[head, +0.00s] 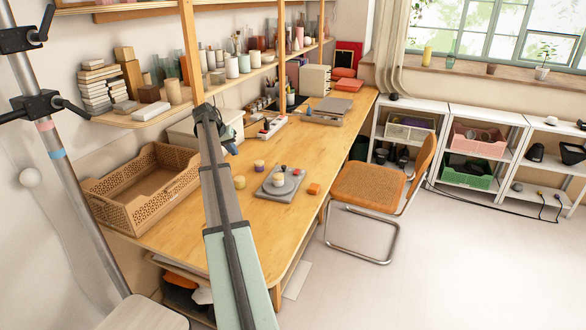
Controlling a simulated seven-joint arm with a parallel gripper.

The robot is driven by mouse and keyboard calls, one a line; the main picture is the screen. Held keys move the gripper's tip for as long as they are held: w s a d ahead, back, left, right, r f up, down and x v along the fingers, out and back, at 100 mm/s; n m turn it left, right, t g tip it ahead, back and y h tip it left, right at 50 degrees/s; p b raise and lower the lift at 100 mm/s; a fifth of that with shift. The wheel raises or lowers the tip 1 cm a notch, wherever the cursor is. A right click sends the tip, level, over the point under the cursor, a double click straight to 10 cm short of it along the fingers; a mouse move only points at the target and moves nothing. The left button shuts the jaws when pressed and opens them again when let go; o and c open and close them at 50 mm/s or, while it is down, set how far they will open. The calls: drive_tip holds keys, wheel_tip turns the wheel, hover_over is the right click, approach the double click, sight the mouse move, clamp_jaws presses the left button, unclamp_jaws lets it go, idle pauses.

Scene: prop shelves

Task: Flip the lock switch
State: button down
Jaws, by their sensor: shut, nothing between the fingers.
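No part is clearly recognisable as a lock switch at this size. A grey plate (268,189) with a round disc and small knob-like pieces lies on the wooden desk, nearer its front edge. A white strip (278,122) with dark and red parts lies farther back. My arm rises from the bottom of the head view and bends over the desk. My gripper (232,148) is small and partly behind the arm, left of the white strip and behind the grey plate. It is shut and holds nothing.
A woven tray (118,212) stands on the desk at left. Small yellow (239,182) and orange (314,189) pieces lie beside the plate. A shelf (150,114) with jars and blocks overhangs the back. A chair (368,187) stands at right. The desk's right front is mostly clear.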

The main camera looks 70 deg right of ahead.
sight(297, 172)
drive_tip(key=s+d+r+m+t+y, duration=0.1)
drive_tip(key=s+d+y, duration=0.4)
drive_tip(key=s+d, duration=1)
drive_tip(key=s+m+t, duration=0.1)
drive_tip(key=s+m, duration=0.1)
drive_tip(key=s, duration=0.2)
drive_tip(key=shift+s+d+r+m, duration=0.2)
drive_tip(key=shift+r+m, duration=0.1)
drive_tip(key=shift+r, duration=0.1)
drive_tip(key=shift+f, duration=0.1)
wheel_tip(297, 172, down, 14)
drive_tip(key=shift+r, duration=0.1)
